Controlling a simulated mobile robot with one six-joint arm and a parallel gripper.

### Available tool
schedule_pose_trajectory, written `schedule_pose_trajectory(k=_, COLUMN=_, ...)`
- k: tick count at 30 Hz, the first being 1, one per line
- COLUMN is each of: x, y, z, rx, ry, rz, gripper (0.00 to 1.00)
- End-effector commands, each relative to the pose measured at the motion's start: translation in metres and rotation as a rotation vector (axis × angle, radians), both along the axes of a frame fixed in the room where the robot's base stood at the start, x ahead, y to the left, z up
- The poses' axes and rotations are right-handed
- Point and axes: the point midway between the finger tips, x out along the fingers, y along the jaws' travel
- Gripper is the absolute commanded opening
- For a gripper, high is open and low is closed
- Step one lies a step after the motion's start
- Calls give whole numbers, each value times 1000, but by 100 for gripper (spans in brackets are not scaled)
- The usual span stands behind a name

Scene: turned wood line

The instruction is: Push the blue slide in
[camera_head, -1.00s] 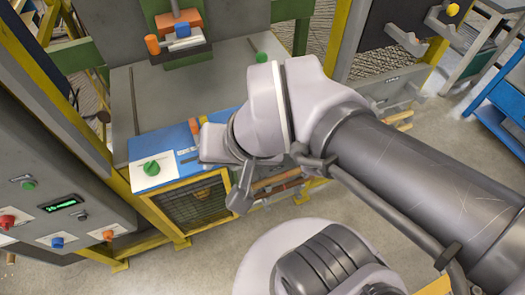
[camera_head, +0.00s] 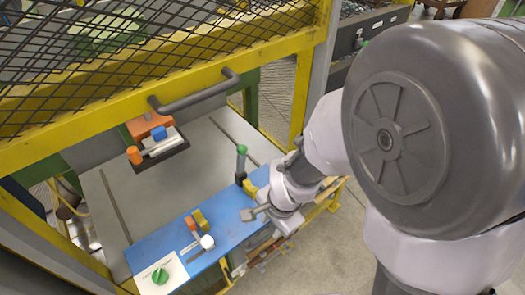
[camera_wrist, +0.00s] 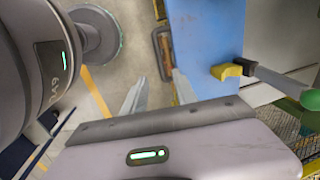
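A small blue block (camera_head: 160,133), the only blue slide-like part I can make out, sits on the dark machine head at the back of the grey bed. It is beside a pale bar and under an orange block (camera_head: 147,124). How far it sticks out cannot be told. My gripper (camera_head: 250,213) is over the front right end of the blue panel (camera_head: 215,222), well apart from the blue block. In the wrist view its two fingers (camera_wrist: 160,92) are spread with nothing between them. The blue block is not in the wrist view.
A yellow mesh guard with a grey handle (camera_head: 195,90) crosses above the machine. The panel carries a green knob (camera_head: 160,276), a white-ended lever (camera_head: 207,242) and yellow blocks. A green-ended lever (camera_head: 241,160) stands near my gripper. The grey bed (camera_head: 160,195) is largely clear.

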Motion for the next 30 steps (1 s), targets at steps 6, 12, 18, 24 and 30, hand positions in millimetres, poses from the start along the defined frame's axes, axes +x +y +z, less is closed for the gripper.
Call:
schedule_pose_trajectory(k=6, x=9, y=7, z=-73, rx=0, ry=2, rz=1, gripper=34)
schedule_pose_trajectory(k=12, x=16, y=11, z=-103, rx=1, ry=-1, rz=0, gripper=34)
schedule_pose_trajectory(k=18, x=17, y=12, z=-109, rx=0, ry=-1, rz=2, gripper=34)
schedule_pose_trajectory(k=24, x=17, y=12, z=-108, rx=0, ry=-1, rz=2, gripper=32)
schedule_pose_trajectory(k=30, x=17, y=12, z=-108, rx=0, ry=-1, rz=2, gripper=0)
